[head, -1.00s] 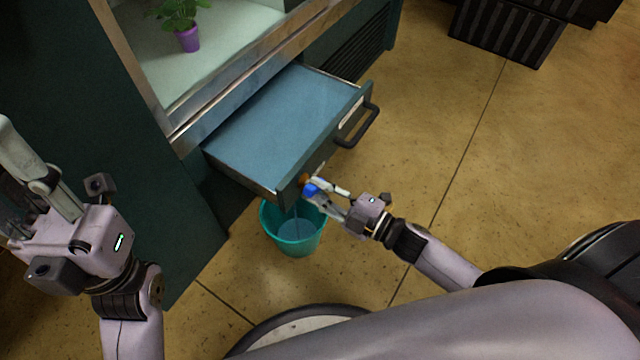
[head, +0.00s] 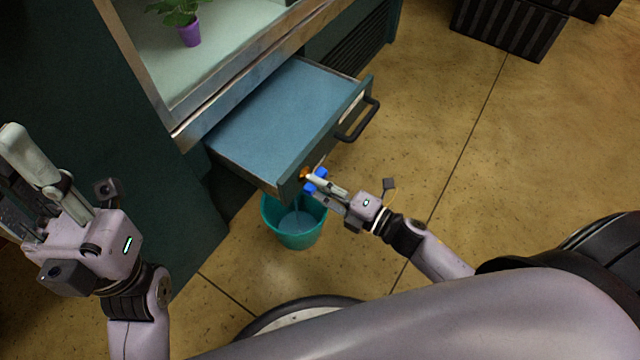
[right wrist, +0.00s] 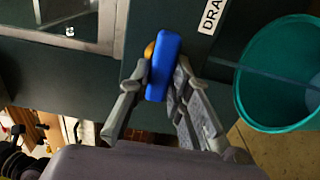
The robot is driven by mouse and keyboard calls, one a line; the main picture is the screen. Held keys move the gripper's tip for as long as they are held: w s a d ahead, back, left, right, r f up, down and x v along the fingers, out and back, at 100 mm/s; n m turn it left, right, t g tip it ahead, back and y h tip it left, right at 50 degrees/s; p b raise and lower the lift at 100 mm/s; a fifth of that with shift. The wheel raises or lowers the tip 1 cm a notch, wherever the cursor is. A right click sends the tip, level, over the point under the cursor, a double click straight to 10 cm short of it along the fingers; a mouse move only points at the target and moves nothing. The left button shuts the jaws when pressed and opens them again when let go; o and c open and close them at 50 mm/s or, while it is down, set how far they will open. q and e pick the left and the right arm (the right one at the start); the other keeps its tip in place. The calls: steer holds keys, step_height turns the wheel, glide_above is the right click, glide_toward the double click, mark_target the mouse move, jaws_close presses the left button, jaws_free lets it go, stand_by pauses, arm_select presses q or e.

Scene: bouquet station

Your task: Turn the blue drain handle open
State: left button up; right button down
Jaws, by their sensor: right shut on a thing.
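The blue drain handle (head: 320,174) is on a brass valve (head: 305,174) at the front corner of the pulled-out drawer (head: 270,120). In the right wrist view the blue handle (right wrist: 162,68) lies between my two grey fingers, in front of the brass fitting (right wrist: 149,49). My right gripper (head: 313,183) is shut on it, and its fingers hide the handle's middle in the head view. A thin stream seems to fall into the teal bucket (head: 270,222), which holds water. My left gripper (head: 22,150) is raised at the left, away from the valve; its jaw opening is unclear.
A black pull handle (head: 362,122) sticks out from the drawer front. The dark green cabinet (head: 185,235) stands to the left. A plant in a purple pot (head: 190,34) sits on the shelf above. Dark ribbed boxes (head: 495,28) stand at the back right. The floor on the right is clear.

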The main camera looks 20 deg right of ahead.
stand_by(0.3)
steer(key=c, duration=1.5)
jaws_free()
steer(key=shift+s, duration=0.1)
steer(key=v, duration=1.2)
